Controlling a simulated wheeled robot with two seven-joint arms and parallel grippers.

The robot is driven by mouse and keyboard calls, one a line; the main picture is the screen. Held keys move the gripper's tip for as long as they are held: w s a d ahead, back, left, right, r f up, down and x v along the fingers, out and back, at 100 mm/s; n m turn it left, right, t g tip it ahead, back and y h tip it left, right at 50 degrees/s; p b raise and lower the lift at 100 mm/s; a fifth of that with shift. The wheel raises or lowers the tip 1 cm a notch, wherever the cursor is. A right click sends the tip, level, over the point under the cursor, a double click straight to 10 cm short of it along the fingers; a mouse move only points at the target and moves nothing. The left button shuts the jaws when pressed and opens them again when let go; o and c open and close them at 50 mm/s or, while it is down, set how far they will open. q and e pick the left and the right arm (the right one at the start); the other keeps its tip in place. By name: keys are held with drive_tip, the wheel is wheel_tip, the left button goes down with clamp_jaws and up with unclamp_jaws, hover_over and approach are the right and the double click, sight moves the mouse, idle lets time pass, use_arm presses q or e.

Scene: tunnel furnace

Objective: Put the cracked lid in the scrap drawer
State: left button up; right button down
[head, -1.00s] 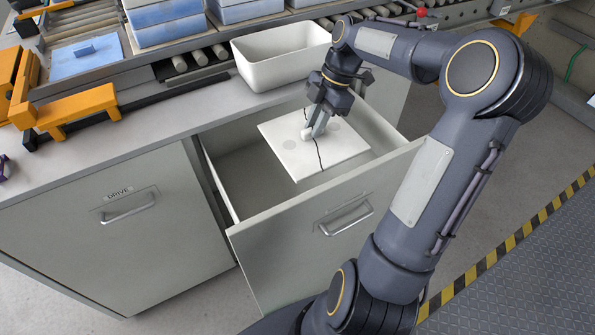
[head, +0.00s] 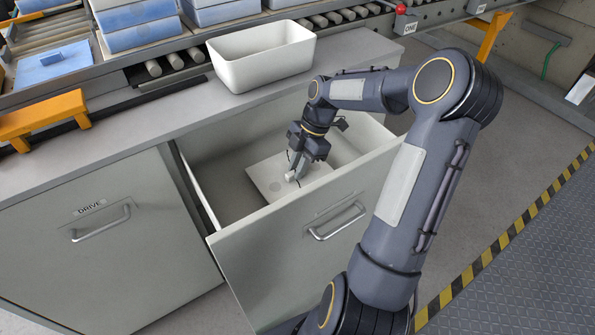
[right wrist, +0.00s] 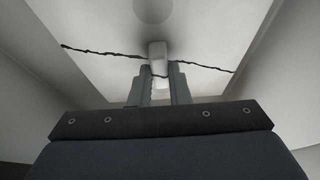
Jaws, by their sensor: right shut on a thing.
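The cracked lid (head: 268,172) is a white square plate with a dark jagged crack and a small knob. It is inside the open drawer (head: 225,225), below the drawer's rim; I cannot tell whether it touches the floor. My right gripper (head: 294,177) is shut on the lid's knob. In the right wrist view the gripper (right wrist: 160,82) has a finger on each side of the knob, and the crack runs across the lid (right wrist: 200,60) on both sides of it. Part of the lid is hidden behind the drawer front and my gripper. My left gripper is not in view.
A white open bin (head: 262,60) stands on the counter behind the drawer. A closed drawer marked DRIVE (head: 100,220) is to the left. Orange brackets (head: 42,118) and a roller conveyor (head: 170,62) with blue blocks lie at the back left.

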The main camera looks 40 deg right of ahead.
drive_tip(key=shift+f, duration=0.7)
drive_tip(key=c, duration=1.8)
unclamp_jaws()
drive_tip(key=shift+f, duration=0.15)
drive_tip(key=o, duration=0.4)
drive_tip(key=shift+o, duration=0.2)
drive_tip(key=p+v, duration=0.2)
drive_tip(key=v, duration=1)
